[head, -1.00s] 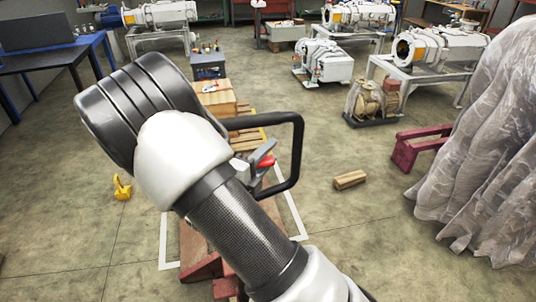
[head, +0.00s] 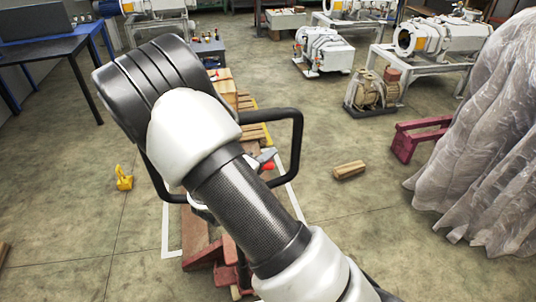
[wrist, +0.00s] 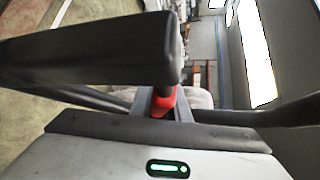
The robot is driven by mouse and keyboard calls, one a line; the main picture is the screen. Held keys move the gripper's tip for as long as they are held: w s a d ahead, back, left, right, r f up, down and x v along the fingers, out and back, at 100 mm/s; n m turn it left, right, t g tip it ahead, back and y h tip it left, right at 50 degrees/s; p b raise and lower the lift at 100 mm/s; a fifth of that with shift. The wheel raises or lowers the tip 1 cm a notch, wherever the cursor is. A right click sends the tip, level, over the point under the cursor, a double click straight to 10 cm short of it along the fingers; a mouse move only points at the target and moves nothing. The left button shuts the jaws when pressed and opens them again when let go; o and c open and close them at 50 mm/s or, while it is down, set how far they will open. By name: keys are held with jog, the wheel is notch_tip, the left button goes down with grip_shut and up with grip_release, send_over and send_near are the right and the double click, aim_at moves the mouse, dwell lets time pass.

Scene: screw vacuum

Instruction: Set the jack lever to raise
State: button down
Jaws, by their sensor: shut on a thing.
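The jack's black loop handle (head: 300,135) stands around my forearm and wrist in the head view, with its left side partly hidden behind my arm. Its small red lever (head: 268,167) shows just right of my arm, inside the loop. My gripper (head: 264,156) is at the lever, with a grey finger visible there. In the wrist view, the red lever (wrist: 166,101) sits between the two grey fingers of my gripper (wrist: 164,106), which is shut on it. A thick black bar (wrist: 90,50) fills the upper left and hides part of the lever.
The jack's red base (head: 208,255) is on the floor below, by wooden pallets (head: 240,100). A wood block (head: 349,170) and a maroon stand (head: 418,137) lie to the right, near a plastic-wrapped object (head: 485,140). A yellow item (head: 124,178) is on open floor at left.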

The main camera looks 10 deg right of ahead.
jog(key=c, duration=1.7)
grip_release()
jog(key=shift+a, duration=0.1)
jog(key=v, duration=1.7)
jog(key=shift+s, duration=0.2)
